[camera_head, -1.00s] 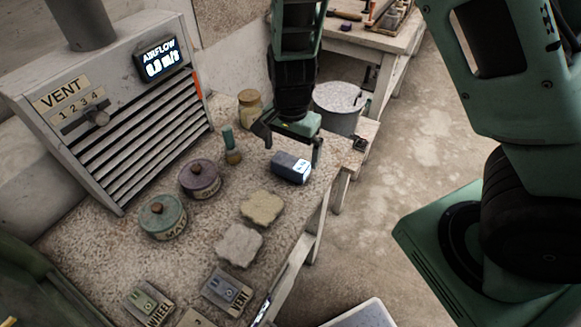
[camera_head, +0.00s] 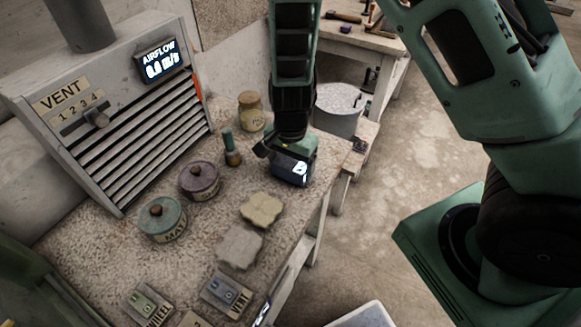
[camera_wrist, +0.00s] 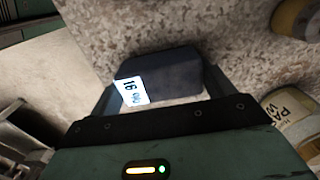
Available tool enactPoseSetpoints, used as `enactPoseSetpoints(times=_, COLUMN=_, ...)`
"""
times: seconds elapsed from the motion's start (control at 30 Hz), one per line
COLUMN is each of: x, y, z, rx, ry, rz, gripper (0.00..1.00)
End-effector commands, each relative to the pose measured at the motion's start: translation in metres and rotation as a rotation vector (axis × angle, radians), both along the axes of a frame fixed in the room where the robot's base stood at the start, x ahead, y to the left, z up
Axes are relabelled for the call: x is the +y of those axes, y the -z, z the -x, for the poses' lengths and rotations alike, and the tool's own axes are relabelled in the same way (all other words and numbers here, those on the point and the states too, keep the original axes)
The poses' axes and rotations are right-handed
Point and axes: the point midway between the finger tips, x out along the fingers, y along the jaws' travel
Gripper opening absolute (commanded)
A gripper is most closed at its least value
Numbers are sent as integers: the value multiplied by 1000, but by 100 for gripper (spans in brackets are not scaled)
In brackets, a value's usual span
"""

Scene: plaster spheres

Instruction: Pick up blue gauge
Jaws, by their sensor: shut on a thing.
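The blue gauge (camera_head: 291,170) is a small dark blue box with a lit white display, near the right edge of the speckled bench (camera_head: 110,255). My gripper (camera_head: 285,156) is over it and shut on it. In the wrist view the gauge (camera_wrist: 170,72) sits between the fingers of my gripper (camera_wrist: 157,95), and its display shows digits that look like 16. The gauge appears to be at bench level; I cannot tell whether it is clear of the surface.
A brush-like tool (camera_head: 231,148) and a jar (camera_head: 250,110) stand left of and behind the gauge. Two lidded pots (camera_head: 199,181), (camera_head: 162,218) and two flat pads (camera_head: 261,209), (camera_head: 239,246) lie nearer. The vent cabinet (camera_head: 120,110) is at left. A bucket (camera_head: 338,115) stands beyond the bench.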

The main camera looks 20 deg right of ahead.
Motion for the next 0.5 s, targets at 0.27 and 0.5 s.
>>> enactPoseSetpoints(times=0.27, x=1, y=-25, z=0, rx=-3, ry=-3, rz=-1, gripper=50)
enactPoseSetpoints(times=0.5, x=1, y=-73, z=-1, rx=-3, ry=-4, rz=-2, gripper=50)
